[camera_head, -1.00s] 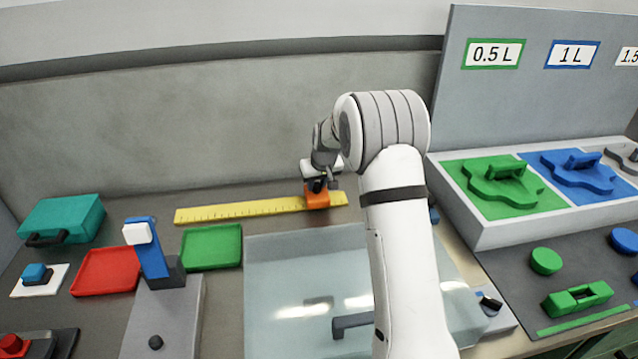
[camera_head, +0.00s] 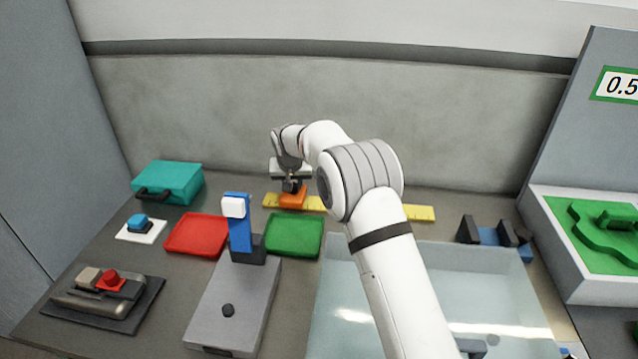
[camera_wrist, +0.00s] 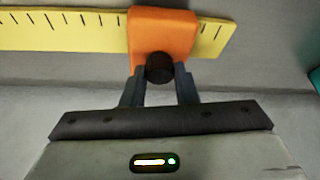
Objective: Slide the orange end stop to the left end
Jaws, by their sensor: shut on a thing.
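The orange end stop (camera_head: 292,198) sits on the yellow ruler (camera_head: 420,213) at the back of the bench, close to the ruler's left end in the head view. A short piece of yellow ruler shows to its left. In the wrist view, which looks from the opposite side, the orange end stop (camera_wrist: 163,35) is near the right end of the ruler (camera_wrist: 75,32). My gripper (camera_head: 291,187) is shut on the stop's black knob (camera_wrist: 159,68), with one finger on each side. My arm hides part of the ruler's middle in the head view.
A green tray (camera_head: 294,253) and a red tray (camera_head: 196,251) lie in front of the ruler. A blue upright lever (camera_head: 240,235) stands between them. A teal case (camera_head: 168,182) is further left. A clear cover (camera_head: 345,318) lies under my arm.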

